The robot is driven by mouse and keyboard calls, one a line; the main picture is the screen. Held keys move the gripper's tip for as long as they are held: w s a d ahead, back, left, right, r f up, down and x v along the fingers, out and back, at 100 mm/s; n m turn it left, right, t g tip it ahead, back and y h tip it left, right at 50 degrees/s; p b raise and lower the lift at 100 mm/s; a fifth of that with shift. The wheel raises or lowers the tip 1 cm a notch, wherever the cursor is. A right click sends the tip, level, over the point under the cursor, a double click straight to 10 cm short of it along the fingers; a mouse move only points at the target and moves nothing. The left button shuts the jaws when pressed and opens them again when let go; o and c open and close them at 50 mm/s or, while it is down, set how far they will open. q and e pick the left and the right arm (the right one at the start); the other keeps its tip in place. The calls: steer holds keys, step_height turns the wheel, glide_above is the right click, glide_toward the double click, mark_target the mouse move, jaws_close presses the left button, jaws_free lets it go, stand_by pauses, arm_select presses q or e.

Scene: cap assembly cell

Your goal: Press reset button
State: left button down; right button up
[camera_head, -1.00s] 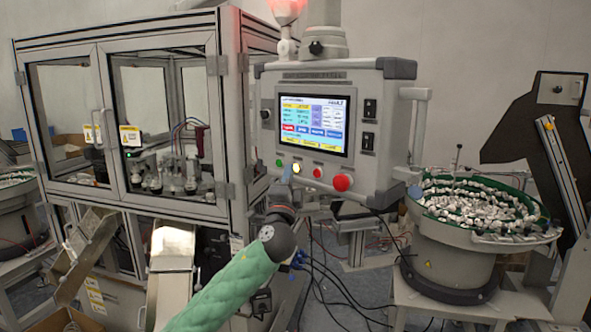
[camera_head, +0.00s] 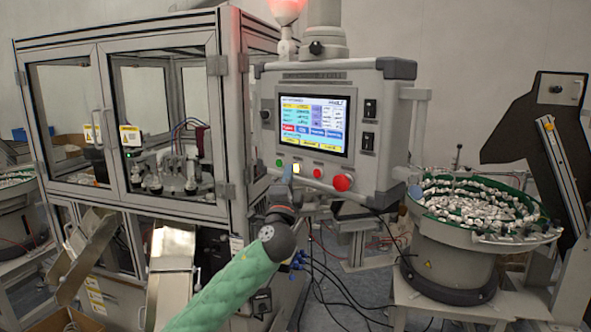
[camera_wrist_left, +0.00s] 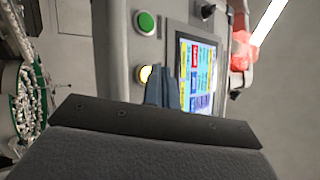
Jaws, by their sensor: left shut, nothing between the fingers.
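The grey control panel (camera_head: 385,120) carries a lit screen (camera_head: 315,124) and a row of buttons below it. The row holds a green button (camera_head: 279,163), a lit yellow button (camera_head: 296,168), a small red button (camera_head: 318,173) and a large red button (camera_head: 342,182). I cannot read which one is labelled reset. My left gripper (camera_head: 288,173) is shut and empty, its tip at the yellow button. In the left wrist view the fingers (camera_wrist_left: 161,92) partly cover the yellow button (camera_wrist_left: 144,73); contact cannot be told. The green button (camera_wrist_left: 145,22) is clear. My right gripper is not in view.
A glass-doored machine (camera_head: 120,125) stands left of the panel, with metal chutes (camera_head: 172,250) below. A bowl feeder (camera_head: 450,255) full of white parts stands at the right. Cables (camera_head: 325,275) hang below the panel. A red lamp (camera_head: 287,10) glows above.

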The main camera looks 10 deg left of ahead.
arm_select(q)
steer(key=shift+w, duration=0.15)
stand_by(0.4)
steer(key=shift+w+d, duration=0.2)
steer(key=shift+w, duration=0.05)
steer(key=shift+b, duration=0.3)
stand_by(0.3)
steer(key=shift+s+a, duration=0.2)
steer(key=shift+s, duration=0.25)
